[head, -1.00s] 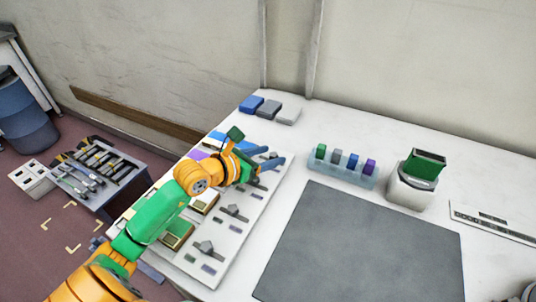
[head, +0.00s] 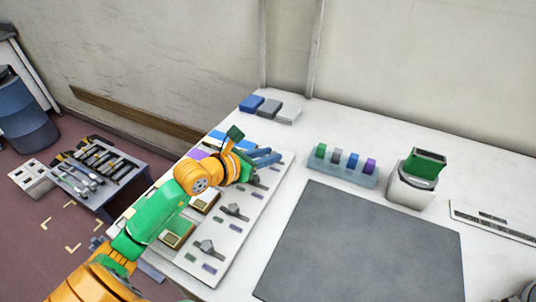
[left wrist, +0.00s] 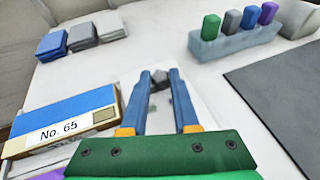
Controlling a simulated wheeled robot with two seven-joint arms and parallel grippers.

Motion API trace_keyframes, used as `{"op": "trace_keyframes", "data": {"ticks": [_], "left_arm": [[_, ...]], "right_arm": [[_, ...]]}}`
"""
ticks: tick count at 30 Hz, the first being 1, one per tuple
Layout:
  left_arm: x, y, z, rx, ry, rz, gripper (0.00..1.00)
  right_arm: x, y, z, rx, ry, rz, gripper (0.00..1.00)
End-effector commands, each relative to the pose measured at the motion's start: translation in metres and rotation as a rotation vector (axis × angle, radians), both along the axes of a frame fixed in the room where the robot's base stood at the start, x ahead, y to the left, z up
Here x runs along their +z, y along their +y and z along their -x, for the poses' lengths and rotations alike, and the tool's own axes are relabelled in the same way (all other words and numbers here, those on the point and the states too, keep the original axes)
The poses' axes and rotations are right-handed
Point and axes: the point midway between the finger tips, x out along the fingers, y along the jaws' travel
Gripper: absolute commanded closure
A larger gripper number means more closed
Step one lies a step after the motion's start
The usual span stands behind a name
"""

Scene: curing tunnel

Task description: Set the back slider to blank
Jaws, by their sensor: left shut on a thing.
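The white slider panel (head: 222,262) lies along the left part of the table. Its front slider (head: 207,247) and middle slider (head: 234,211) show as grey knobs on dark slots. My left gripper (head: 268,156) is over the panel's back end, its blue fingers pointing right. In the left wrist view, the left gripper (left wrist: 160,82) is shut on a dark grey knob (left wrist: 161,77), the back slider's. The fingers hide most of that knob in the head view.
A blue box labelled "No. 65" (left wrist: 62,122) stands left of the fingers. Blue, grey and white blocks (head: 270,108) lie behind. A pale rack (head: 342,174) with coloured pegs, a green-topped container (head: 411,186) and a dark mat (head: 365,245) lie to the right.

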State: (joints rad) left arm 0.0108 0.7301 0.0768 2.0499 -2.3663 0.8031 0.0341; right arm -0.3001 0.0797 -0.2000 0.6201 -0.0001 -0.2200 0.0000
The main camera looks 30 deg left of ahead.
Motion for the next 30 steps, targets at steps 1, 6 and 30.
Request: {"op": "trace_keyframes", "data": {"ticks": [1,6,30], "left_arm": [[0.0001,0.0000,0.0000,0.000,0.000,0.000,1.00],[0.0001,0.0000,0.0000,0.000,0.000,0.000,1.00],[0.0002,0.0064,0.0002,0.000,-0.001,0.000,1.00]], "right_arm": [[0.0000,0.0000,0.0000,0.000,0.000,0.000,0.34],[0.0000,0.0000,0.0000,0.000,0.000,0.000,0.34],[-0.0062,-0.0001,0.0000,0.000,0.000,0.000,0.34]]}}
